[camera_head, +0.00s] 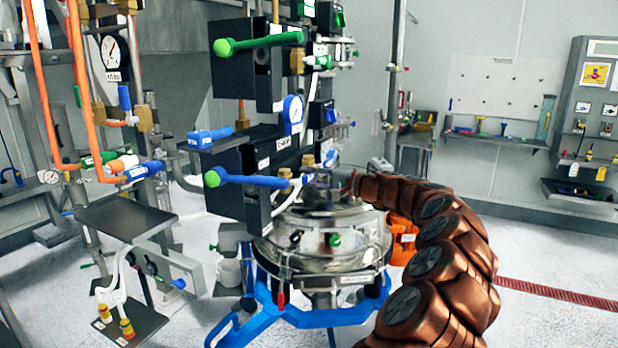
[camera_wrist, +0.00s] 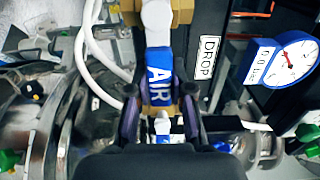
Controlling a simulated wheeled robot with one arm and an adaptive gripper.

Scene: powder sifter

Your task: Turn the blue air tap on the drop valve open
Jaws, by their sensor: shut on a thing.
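The blue air tap (camera_wrist: 160,72), marked AIR, is in the middle of the wrist view. Its handle runs up and down in that picture, in front of brass fittings and below a white fitting. My gripper (camera_wrist: 160,110) has its two dark fingers on either side of the handle's lower part and is shut on it. A black block with a DROP label (camera_wrist: 207,58) stands just to the right. In the head view my gripper (camera_head: 346,182) reaches to the valve above the round sifter vessel, and its fingertips are too small to make out.
A blue gauge (camera_wrist: 292,60) is right of the tap, and white hoses (camera_wrist: 88,45) run at its left. In the head view a long blue lever (camera_head: 250,180) and a green lever (camera_head: 262,43) stick out left. The clear-lidded vessel (camera_head: 325,245) is under my gripper.

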